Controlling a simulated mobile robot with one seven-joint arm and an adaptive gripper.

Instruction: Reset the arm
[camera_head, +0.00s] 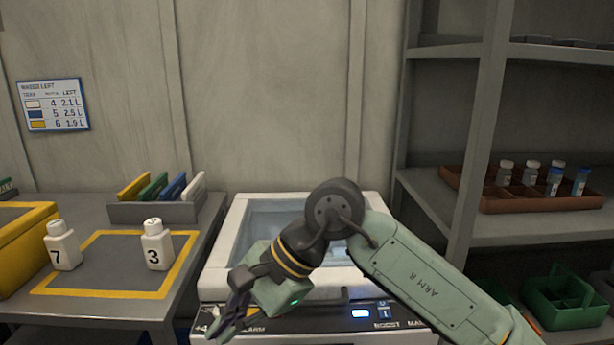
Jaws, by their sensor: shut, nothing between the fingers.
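My gripper (232,318) is at the lower middle of the head view, at the end of my green arm. Its dark fingers point down and to the left, shut with nothing between them. It hangs in front of the left front corner of a white machine (221,272) with a glass-like lid window (268,222). My arm reaches in from the lower right, bends at a dark round joint, and covers part of the machine's lid and front panel.
A white bottle marked 7 (62,246) and one marked 3 (157,246) stand on the left table (202,243), by a yellow-outlined square. A yellow bin (22,258) and a rack of coloured plates (155,212) are there too. Right shelves hold a brown vial tray (530,204) and a green caddy (567,313).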

